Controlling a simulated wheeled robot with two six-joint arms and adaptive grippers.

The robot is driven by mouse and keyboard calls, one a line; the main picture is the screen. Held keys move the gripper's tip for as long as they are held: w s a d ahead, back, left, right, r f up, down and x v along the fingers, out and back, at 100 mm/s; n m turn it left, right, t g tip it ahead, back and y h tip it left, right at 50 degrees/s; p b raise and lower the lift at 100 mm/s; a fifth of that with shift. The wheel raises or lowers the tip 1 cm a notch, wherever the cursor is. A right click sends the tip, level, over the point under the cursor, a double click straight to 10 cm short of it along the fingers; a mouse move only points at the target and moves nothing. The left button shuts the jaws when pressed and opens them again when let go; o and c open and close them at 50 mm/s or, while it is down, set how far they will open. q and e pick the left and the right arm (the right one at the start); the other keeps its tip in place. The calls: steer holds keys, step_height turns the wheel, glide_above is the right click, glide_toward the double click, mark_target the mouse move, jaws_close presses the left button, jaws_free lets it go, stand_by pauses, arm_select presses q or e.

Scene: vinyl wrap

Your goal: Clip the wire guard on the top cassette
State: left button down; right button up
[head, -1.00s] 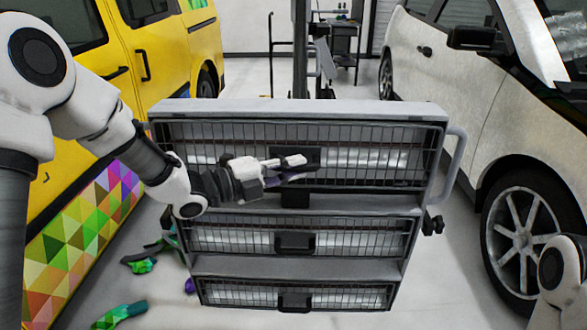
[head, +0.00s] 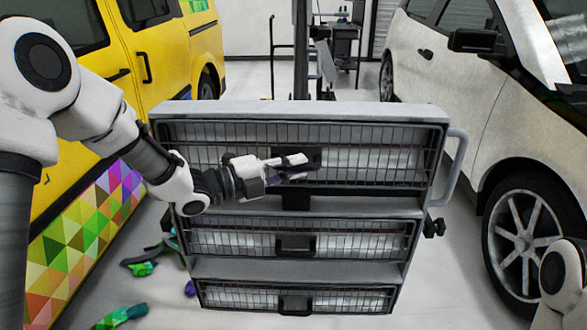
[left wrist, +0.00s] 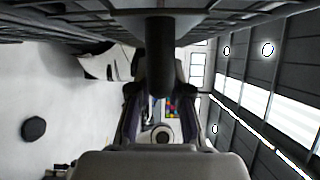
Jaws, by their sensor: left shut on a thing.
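The top cassette (head: 190,110) is the uppermost of three lamp units on a grey frame. Its dark wire guard (head: 385,160) spans the bright tubes and looks close to the cassette front; I cannot tell whether it is clipped. A black handle (head: 312,155) sits at the guard's middle. My left gripper (head: 297,168) comes in from the left and is shut on this handle. In the left wrist view a dark bar (left wrist: 160,58) runs down between the fingers, and guard wires (left wrist: 60,25) pass close above. A black block (head: 296,198) sits below the handle. My right gripper is out of view.
The middle cassette (head: 225,240) and bottom cassette (head: 225,297) have similar guards and handles. A side rail (head: 452,165) stands out right. A yellow van (head: 85,100) stands left and a white car (head: 480,100) right. Coloured scraps (head: 125,315) lie on the floor at left.

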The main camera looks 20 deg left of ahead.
arm_select(q)
steer(key=shift+w+a+r, duration=0.1)
steer(key=shift+w+r, duration=0.1)
steer(key=shift+w, duration=0.15)
stand_by(1.6)
steer(key=c, duration=1)
jaws_free()
steer(key=shift+f, duration=0.1)
steer(key=v, duration=1.2)
